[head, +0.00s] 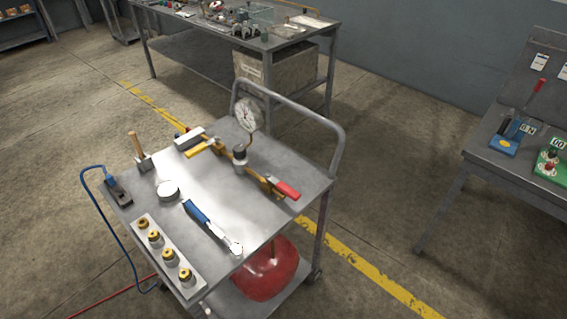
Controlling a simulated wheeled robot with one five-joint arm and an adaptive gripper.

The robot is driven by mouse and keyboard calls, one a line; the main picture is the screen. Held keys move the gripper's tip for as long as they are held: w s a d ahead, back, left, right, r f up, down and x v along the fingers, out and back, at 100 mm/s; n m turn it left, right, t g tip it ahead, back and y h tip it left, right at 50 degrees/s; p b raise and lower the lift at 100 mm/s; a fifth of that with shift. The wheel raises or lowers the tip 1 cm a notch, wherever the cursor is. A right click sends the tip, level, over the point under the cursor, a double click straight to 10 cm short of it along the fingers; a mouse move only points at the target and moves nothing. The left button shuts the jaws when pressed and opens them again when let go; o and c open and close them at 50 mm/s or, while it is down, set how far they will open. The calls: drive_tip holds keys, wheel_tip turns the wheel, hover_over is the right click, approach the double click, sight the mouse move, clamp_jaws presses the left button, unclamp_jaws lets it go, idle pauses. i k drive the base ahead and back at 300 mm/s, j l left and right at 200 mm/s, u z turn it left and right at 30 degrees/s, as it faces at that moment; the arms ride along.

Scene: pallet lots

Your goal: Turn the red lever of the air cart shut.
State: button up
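The air cart (315,187) is a grey metal cart with a push handle, standing in the middle of the head view. A yellow pipe (222,146) runs across the far part of its top, with a round white gauge (248,115) rising behind it. The red lever (287,190) is at the pipe's right end, near the cart's right edge. It points right and toward the front, looking roughly in line with the pipe. A yellow handle (201,149) is near the pipe's left end. My gripper is not in view.
A blue-handled tool (205,221), a white round piece (168,190), a hammer (139,150) and a block with several brass fittings (146,222) lie on the cart. A red tank (266,270) sits below. A workbench (200,24) is behind; a table (483,158) is right. Floor between is clear.

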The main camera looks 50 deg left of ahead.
sight(288, 190)
drive_tip(key=i+j+u, duration=0.1)
drive_tip(key=i+u, duration=0.3)
drive_tip(key=i+j+u, duration=0.1)
drive_tip(key=u, duration=0.3)
drive_tip(key=i+l+u, duration=0.1)
drive_tip(key=i+u, duration=0.3)
drive_tip(key=i+l+u, duration=0.15)
drive_tip(key=u, duration=0.25)
drive_tip(key=i+u, duration=0.15)
drive_tip(key=u, duration=0.35)
drive_tip(key=i+l+u, duration=0.1)
drive_tip(key=u, duration=0.4)
drive_tip(key=i+l+u, duration=0.15)
drive_tip(key=u, duration=3.2)
drive_tip(key=l, duration=0.1)
